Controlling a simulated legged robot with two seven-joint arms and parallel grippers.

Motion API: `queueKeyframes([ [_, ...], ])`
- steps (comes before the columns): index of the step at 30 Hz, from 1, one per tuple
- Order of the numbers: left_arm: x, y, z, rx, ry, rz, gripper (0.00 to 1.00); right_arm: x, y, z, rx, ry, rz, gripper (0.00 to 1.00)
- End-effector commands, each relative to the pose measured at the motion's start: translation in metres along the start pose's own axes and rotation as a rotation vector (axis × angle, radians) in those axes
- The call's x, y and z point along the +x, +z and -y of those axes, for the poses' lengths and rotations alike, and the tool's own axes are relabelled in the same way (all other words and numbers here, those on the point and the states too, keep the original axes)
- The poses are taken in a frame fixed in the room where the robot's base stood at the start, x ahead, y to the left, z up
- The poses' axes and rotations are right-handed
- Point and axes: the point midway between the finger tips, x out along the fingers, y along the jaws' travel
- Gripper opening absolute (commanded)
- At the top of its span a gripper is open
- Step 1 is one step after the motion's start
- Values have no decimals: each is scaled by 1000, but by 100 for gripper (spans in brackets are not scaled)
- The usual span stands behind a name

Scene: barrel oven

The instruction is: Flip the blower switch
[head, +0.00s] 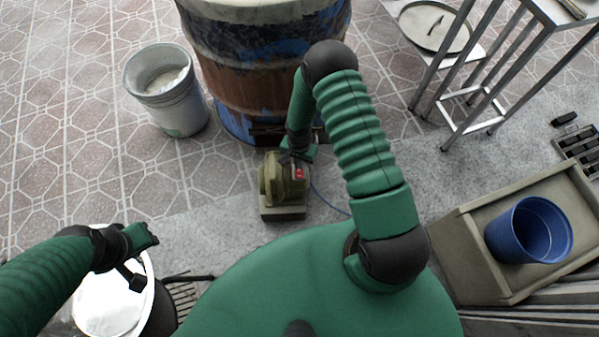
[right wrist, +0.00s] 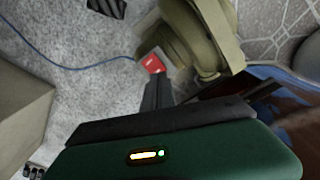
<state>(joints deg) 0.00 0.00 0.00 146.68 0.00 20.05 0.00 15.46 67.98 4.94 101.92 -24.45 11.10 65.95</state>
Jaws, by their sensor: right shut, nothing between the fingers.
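The olive-green blower (head: 272,190) stands on the grey floor strip in front of the barrel. Its red switch (head: 299,174) is on the side facing right. In the right wrist view the blower (right wrist: 205,40) is at the top, with the red switch (right wrist: 151,64) on it. My right gripper (head: 293,157) is above the blower. In the wrist view its shut fingers (right wrist: 157,80) are empty, and their tips overlap the switch's lower edge; I cannot tell whether they touch. My left gripper (head: 133,278) is over a white bucket at lower left, its jaws unclear.
The rusty blue barrel oven (head: 262,60) stands behind the blower. A metal bucket (head: 167,92) is at left, the white bucket (head: 110,305) at lower left. A blue cup (head: 528,230) sits in a tan tray (head: 460,262) at right. A blue cable (head: 330,203) runs from the blower.

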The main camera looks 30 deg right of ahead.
Motion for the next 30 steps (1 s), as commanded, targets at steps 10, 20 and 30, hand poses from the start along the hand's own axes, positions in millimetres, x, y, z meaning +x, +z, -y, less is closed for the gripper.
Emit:
queueKeyframes([
  [10,4,1,0,0,0,0,32,5,0,0,0,0,0,0],
  [20,7,2,0,0,0,0,32,10,0,0,0,0,0,0],
  [30,10,2,0,0,0,0,32,15,0,0,0,0,0,0],
])
